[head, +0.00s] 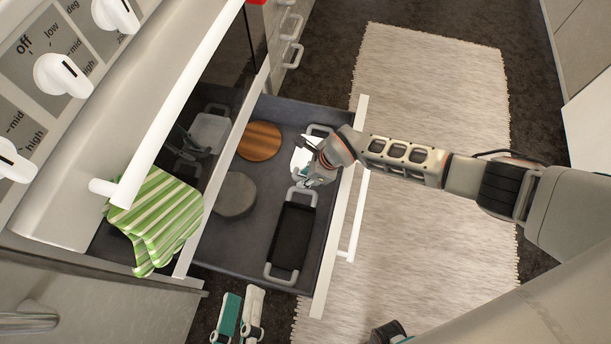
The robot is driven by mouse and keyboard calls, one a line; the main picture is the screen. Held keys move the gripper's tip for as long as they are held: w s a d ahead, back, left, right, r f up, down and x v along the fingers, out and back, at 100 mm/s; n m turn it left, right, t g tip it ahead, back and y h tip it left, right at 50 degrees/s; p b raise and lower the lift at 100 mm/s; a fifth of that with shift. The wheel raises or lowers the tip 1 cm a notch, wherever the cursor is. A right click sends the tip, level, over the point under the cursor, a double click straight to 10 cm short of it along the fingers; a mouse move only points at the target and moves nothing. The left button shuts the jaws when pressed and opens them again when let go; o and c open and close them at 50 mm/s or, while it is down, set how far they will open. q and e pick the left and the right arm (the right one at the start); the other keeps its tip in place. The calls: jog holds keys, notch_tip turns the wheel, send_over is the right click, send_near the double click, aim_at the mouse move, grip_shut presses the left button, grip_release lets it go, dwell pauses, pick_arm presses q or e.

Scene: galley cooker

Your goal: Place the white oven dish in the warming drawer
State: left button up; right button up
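The white oven dish (301,160) is inside the pulled-out warming drawer (236,268), near its front wall and toward the top of the picture. My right gripper (307,167) is over the dish's right side and hides part of it. I cannot tell whether its fingers are closed on the dish, or whether the dish rests on the drawer floor. My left gripper (240,318) is at the bottom of the view, outside the drawer. Its two fingers show a narrow gap, with nothing between them.
The drawer also holds a black dish (291,236) with pale handles, a round wooden board (259,141) and a grey round item (234,194). A green striped towel (155,220) hangs at the oven handle (185,95). A pale rug (430,75) lies beyond the drawer handle (358,215).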

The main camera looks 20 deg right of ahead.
pick_arm(q)
jog(key=shift+f, duration=0.1)
pick_arm(e)
jog(key=shift+s+f, duration=0.15)
jog(key=shift+s, duration=0.1)
